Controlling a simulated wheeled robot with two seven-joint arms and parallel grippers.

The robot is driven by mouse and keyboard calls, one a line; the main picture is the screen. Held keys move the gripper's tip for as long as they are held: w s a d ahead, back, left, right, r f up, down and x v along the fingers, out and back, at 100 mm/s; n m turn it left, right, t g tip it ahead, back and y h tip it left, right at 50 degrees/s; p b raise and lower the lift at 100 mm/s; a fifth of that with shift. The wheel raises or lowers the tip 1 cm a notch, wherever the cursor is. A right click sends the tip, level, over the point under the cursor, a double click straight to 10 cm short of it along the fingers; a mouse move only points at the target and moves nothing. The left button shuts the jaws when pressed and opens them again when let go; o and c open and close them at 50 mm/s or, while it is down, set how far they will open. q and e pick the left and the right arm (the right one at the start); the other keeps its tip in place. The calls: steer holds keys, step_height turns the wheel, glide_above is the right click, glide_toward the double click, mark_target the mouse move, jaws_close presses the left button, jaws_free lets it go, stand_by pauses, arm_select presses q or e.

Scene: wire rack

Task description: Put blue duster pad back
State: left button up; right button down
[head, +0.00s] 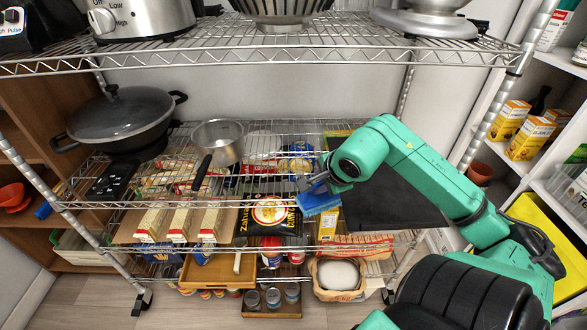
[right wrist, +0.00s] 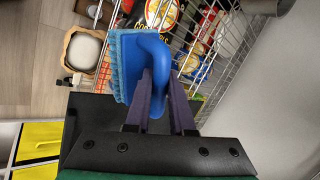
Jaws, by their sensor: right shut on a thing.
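The blue duster pad (head: 319,203) has a flat pad with a lighter blue fuzzy face and a curved handle. My right gripper (head: 308,184) is shut on its handle and holds it in front of the wire rack (head: 249,205), at about the height of the middle shelf. In the right wrist view the duster pad (right wrist: 124,66) shows close up, with its handle between the two fingers of my right gripper (right wrist: 157,92). The pad's fuzzy side faces left there. In the head view the gripper's fingers are partly hidden behind the pad and the wrist. My left gripper is not in view.
The middle shelf holds a lidded black pan (head: 122,118) and a saucepan (head: 219,140). Below are boxes, a black bag (head: 275,214), a wooden tray (head: 216,271) and a basket with a white round item (head: 338,275). The rack's right post (head: 497,105) stands near my right arm.

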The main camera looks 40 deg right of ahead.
steer(key=w+d+f+p, duration=0.1)
steer(key=w, duration=0.3)
steer(key=w+d+f+p, duration=0.1)
steer(key=w, duration=0.2)
steer(key=w+d+f+p, duration=0.1)
steer(key=w, duration=0.3)
steer(key=shift+w+f, duration=0.2)
steer(key=shift+w, duration=0.15)
steer(key=shift+f, duration=0.2)
steer(key=c, duration=0.8)
jaws_free()
steer(key=shift+r, duration=0.2)
steer(key=shift+s+r, duration=0.2)
steer(key=b+v, duration=0.2)
steer(key=v, duration=0.9)
steer(key=shift+s+r, duration=0.1)
steer(key=shift+r, duration=0.1)
